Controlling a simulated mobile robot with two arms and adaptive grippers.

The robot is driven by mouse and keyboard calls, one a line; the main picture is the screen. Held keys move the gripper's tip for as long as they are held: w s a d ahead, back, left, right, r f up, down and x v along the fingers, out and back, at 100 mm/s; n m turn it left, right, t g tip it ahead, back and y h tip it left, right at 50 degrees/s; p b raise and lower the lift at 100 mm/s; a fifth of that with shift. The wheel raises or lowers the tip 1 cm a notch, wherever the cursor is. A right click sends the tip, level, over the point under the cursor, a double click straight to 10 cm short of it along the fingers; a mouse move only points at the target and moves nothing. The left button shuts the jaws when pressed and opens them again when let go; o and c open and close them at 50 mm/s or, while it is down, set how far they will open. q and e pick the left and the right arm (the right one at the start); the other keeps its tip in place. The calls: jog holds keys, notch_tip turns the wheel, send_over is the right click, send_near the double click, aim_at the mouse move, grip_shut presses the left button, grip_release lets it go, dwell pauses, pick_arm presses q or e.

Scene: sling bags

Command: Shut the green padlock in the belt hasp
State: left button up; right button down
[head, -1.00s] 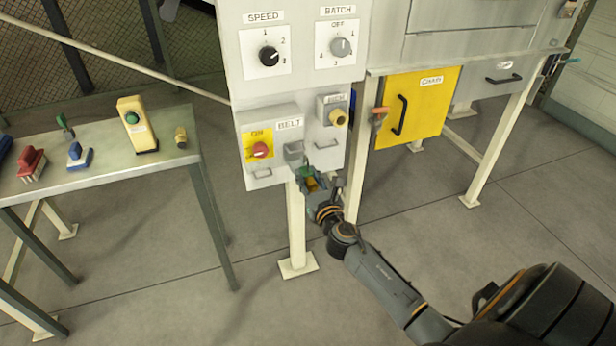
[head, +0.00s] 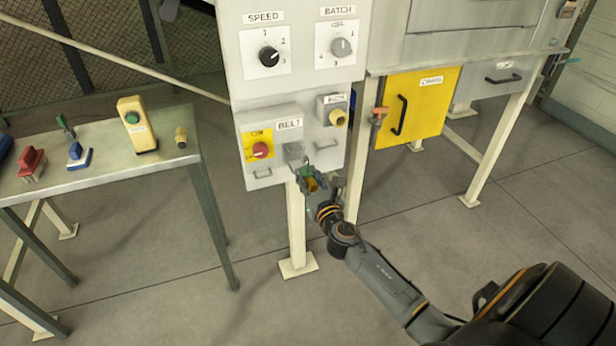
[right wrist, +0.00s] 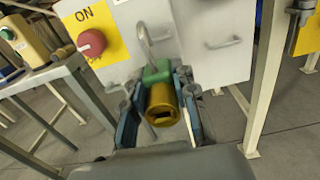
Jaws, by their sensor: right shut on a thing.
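The green padlock (right wrist: 158,73) is in my right gripper (right wrist: 158,103), which is shut on it. A brass-coloured cylindrical part (right wrist: 163,107) with a dark slot faces the wrist camera. A thin grey shackle (right wrist: 145,42) rises from the green part in front of the panel. The grey belt hasp (head: 294,153) is on the panel under the BELT label, right of the red knob (head: 260,150). In the head view, the padlock (head: 307,171) is just below the hasp. I cannot tell whether the shackle passes through it. My left gripper is not in view.
The BELT box (head: 262,176) has small handles below. A brass-coloured knob (head: 338,117) is to its right. A yellow door (head: 428,125) is farther right. A table (head: 110,176) with several coloured items stands at left. Open floor lies in front.

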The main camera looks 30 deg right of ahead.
jog(key=shift+w, duration=0.2)
jog(key=shift+b+x, duration=0.55)
jog(key=shift+x, duration=2.1)
jog(key=shift+w+d, duration=0.25)
jog(key=shift+w, duration=0.4)
jog(key=shift+w, duration=0.2)
jog(key=shift+f+b, duration=0.15)
jog(key=shift+b, duration=0.25)
jog(key=c, duration=1)
grip_release()
jog(key=shift+o, duration=0.3)
jog(key=o, duration=0.6)
